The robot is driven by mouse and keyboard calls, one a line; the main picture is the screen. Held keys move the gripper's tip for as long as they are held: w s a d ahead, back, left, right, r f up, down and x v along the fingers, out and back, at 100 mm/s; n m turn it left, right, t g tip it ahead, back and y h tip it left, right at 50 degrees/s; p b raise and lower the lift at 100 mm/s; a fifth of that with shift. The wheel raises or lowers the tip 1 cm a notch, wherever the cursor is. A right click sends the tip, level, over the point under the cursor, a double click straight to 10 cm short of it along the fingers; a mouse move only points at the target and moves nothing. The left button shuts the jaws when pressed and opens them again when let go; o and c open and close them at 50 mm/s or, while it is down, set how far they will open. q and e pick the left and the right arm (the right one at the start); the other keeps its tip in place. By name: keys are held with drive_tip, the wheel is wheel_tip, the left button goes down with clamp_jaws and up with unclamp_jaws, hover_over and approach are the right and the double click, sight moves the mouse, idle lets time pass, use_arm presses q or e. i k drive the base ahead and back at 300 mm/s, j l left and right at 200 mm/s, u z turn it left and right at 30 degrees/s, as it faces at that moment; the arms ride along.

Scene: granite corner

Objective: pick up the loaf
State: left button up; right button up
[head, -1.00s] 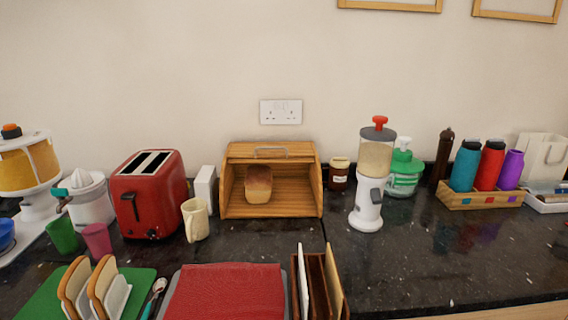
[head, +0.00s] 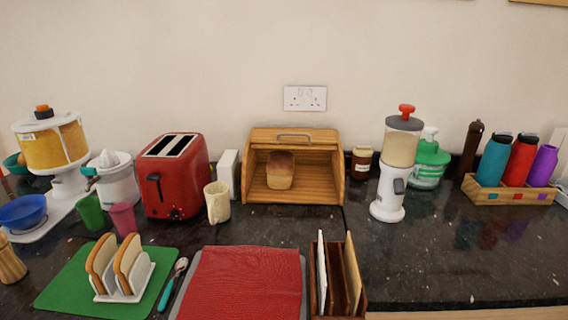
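The loaf (head: 280,171) is a small brown-topped loaf of bread. It sits inside the open wooden bread bin (head: 318,190) at the back of the counter, a little left of the bin's middle. The bin's front is open and the loaf is in plain sight. Neither of my grippers shows in the head view.
A cream mug (head: 217,203) and red toaster (head: 174,178) stand left of the bin. A jar (head: 361,163) and white dispenser (head: 388,194) stand right. In front are a red cloth (head: 243,285), a wooden rack (head: 336,282) and a toast rack (head: 122,284). Counter at right front is clear.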

sight(280, 165)
drive_tip(key=j+u, duration=0.2)
drive_tip(key=j, duration=0.45)
drive_tip(key=i+j+u, duration=0.2)
drive_tip(key=j, duration=0.4)
drive_tip(key=j+u, duration=0.2)
drive_tip(key=j, duration=0.45)
